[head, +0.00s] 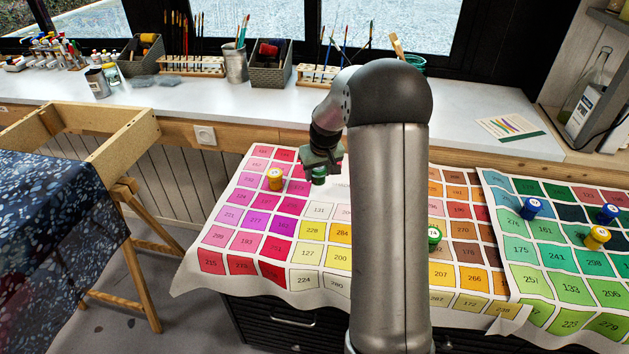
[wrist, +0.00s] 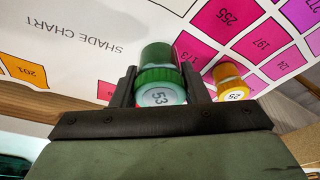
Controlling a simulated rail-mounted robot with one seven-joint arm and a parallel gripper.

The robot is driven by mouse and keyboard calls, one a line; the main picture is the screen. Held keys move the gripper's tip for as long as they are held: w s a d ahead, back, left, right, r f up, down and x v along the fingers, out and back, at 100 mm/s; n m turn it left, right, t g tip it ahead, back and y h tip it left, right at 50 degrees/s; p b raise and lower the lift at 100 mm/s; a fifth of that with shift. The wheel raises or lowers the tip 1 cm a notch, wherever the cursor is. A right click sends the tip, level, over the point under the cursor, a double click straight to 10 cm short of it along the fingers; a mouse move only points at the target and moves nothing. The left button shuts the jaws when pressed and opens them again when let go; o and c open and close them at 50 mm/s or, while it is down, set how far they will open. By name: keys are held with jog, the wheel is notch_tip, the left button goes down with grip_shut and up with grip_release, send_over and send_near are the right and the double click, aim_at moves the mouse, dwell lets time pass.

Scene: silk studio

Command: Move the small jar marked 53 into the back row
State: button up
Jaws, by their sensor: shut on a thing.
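The small jar marked 53 (wrist: 160,96) is green with a white label on its lid. It sits between the two fingers of my gripper (wrist: 160,80), which is shut on it. In the head view the green jar (head: 319,178) shows just below my gripper (head: 322,160), near the back of the left shade chart (head: 224,237). My gripper hides part of the jar and the squares around it. I cannot tell whether the jar touches the chart. A yellow jar (head: 275,178) stands close by on the left; it also shows in the wrist view (wrist: 233,83).
Another green jar (head: 434,236) stands right of my arm. The windowsill counter (head: 240,100) behind holds brushes and baskets. My arm hides the chart's middle.

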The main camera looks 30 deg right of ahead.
aim_at(315, 191)
jog(key=shift+w+a+f, duration=0.15)
jog(key=shift+w+f, duration=0.2)
jog(key=shift+f, duration=0.1)
jog(key=shift+s+x, duration=0.15)
jog(key=shift+x, duration=0.8)
jog(key=shift+s+x, duration=0.1)
jog(key=shift+x, duration=0.85)
jog(key=shift+a+f, duration=0.1)
jog(key=shift+a, duration=0.05)
